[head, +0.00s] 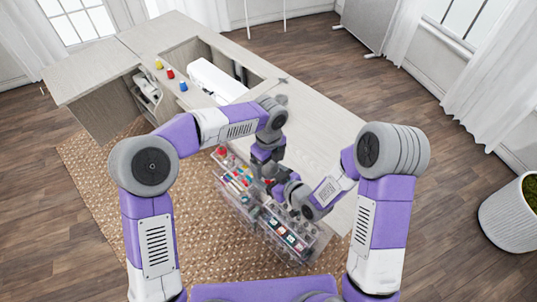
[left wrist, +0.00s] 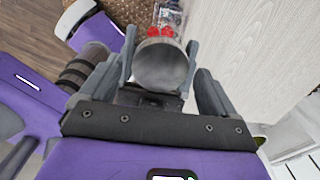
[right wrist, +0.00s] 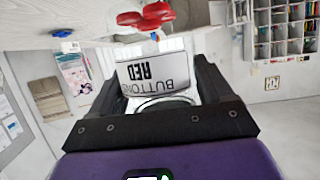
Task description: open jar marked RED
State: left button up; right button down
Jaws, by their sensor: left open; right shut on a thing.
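The jar marked BUTTONS RED (right wrist: 152,75) is clear with a white label, which reads upside down in the right wrist view. My right gripper (right wrist: 150,95) is shut on it. In the left wrist view, the jar's round grey lid (left wrist: 166,66) faces the camera, with red buttons (left wrist: 160,31) showing through the clear wall beyond. My left gripper (left wrist: 161,48) is open, its fingers on either side of the lid; I cannot tell whether they touch it. In the head view both grippers meet above the clear organizers, and the arms hide most of the jar.
Clear organizers (head: 253,207) with small colored items stand on the woven rug (head: 95,165) beside the cabinet. A white machine (head: 217,80) sits in the cabinet opening. Yellow, red and blue spools (head: 171,74) stand on the cabinet top (head: 140,40). Its near right part is clear.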

pick_arm(q)
jog(key=shift+f, duration=0.4)
jog(key=shift+c, duration=0.4)
jog(key=c, duration=1)
jog(key=n, duration=0.6)
jog(key=shift+n, duration=0.3)
jog(key=o, duration=1.1)
jog(key=shift+o, duration=0.2)
jog(key=shift+r, duration=0.1)
